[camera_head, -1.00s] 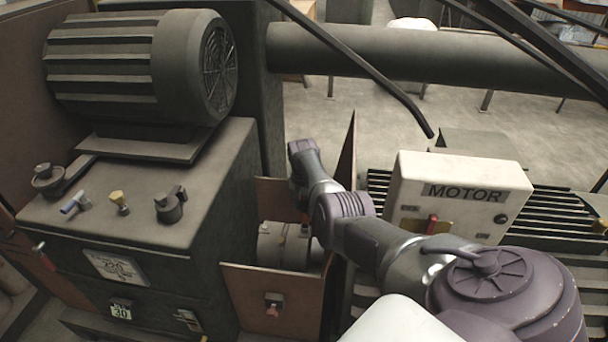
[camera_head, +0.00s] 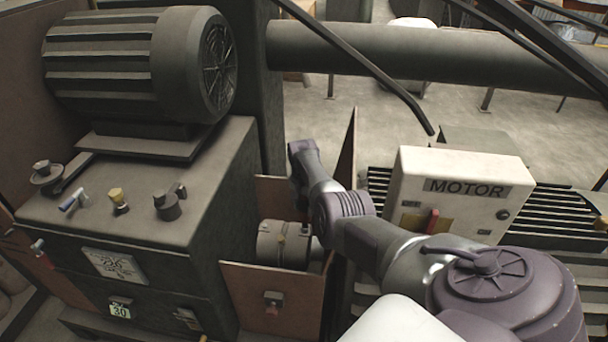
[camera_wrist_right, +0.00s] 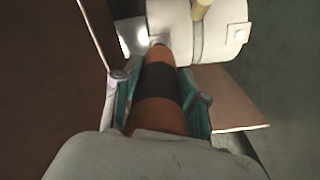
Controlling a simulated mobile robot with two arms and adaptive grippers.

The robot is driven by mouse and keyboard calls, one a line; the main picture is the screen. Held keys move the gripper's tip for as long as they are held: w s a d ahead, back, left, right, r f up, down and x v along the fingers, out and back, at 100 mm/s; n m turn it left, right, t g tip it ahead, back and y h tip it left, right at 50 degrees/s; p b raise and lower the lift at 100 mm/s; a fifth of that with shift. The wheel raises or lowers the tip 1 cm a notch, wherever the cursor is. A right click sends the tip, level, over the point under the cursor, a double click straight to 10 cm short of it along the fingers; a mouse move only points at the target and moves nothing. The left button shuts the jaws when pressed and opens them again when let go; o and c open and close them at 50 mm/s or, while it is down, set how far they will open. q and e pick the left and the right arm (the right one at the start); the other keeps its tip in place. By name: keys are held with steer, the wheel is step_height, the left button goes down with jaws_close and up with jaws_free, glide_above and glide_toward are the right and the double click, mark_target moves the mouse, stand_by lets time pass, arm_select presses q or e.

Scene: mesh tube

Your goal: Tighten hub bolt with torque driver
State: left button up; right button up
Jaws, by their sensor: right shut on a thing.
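The hub (camera_head: 270,246) is a pale grey cylinder low between the brown panels, and it also shows in the right wrist view (camera_wrist_right: 220,42). A pale yellow peg (camera_wrist_right: 203,8) stands against its band. My right gripper (camera_wrist_right: 160,85) is shut around the torque driver (camera_wrist_right: 160,115), which has an orange handle with a black band. The driver's far end meets the hub's left side, by a small grey round piece (camera_wrist_right: 159,42). I cannot tell whether the bolt is under it. My left gripper is not in view.
A brown panel (camera_head: 270,300) stands in front of the hub. A dark cabinet (camera_head: 190,215) with a big motor (camera_head: 110,70) is on the left. A white box marked MOTOR (camera_head: 455,205) is on the right. A thick pipe (camera_head: 400,52) crosses behind.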

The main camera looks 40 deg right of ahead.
steer(key=shift+f, duration=0.25)
stand_by(0.8)
stand_by(0.5)
steer(key=shift+r+p, duration=0.7)
steer(key=shift+p, duration=0.15)
steer(key=shift+w+d+r+p, duration=0.1)
steer(key=shift+r+p, duration=2.05)
steer(key=shift+r, duration=0.2)
